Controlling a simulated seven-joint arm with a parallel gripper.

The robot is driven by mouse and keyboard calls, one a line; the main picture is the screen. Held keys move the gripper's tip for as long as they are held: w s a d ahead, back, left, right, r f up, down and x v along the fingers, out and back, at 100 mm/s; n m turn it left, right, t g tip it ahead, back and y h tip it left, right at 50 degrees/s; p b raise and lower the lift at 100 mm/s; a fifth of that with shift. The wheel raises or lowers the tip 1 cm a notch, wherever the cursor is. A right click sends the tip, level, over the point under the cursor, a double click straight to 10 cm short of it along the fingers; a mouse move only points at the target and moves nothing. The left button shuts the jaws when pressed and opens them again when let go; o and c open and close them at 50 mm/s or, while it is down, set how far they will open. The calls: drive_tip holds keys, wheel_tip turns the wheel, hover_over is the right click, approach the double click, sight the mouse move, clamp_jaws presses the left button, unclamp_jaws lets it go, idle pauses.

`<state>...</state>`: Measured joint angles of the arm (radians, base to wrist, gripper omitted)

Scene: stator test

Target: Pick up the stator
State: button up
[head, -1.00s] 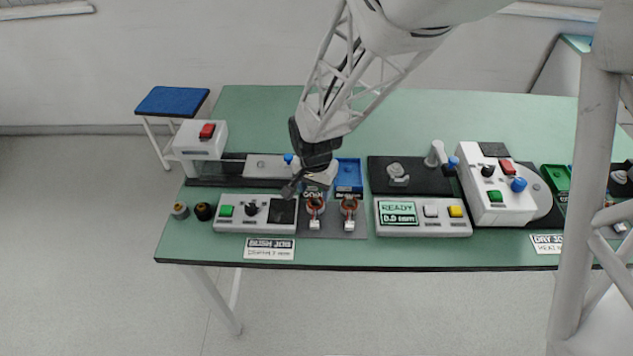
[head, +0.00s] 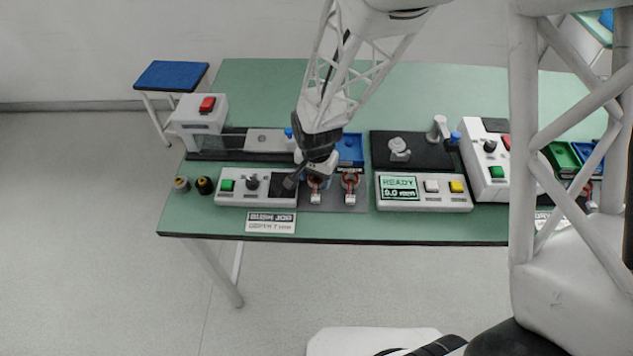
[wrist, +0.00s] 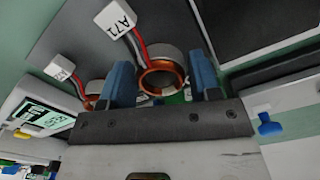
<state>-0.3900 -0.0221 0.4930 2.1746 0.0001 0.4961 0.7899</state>
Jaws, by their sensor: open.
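Two stators with orange copper windings sit on a dark grey mat (head: 330,205), side by side. The left one (head: 316,183) is partly hidden by my gripper (head: 316,170); the right one (head: 350,181) is clear. In the wrist view the stator (wrist: 162,75) appears between the two blue fingers of my open gripper (wrist: 160,68); I cannot tell how far down the fingers reach around it. Its wires lead to a white tag (wrist: 115,18) marked A71. The other stator (wrist: 93,88) is partly hidden behind the left finger.
A white control box (head: 256,187) stands close left of the mat, and a box with a READY display (head: 399,189) close right. A blue tray (head: 350,149) lies behind the stators. Two small spools (head: 204,185) stand at the table's left end.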

drive_tip(key=shift+f, duration=0.35)
idle(0.3)
drive_tip(key=c, duration=0.6)
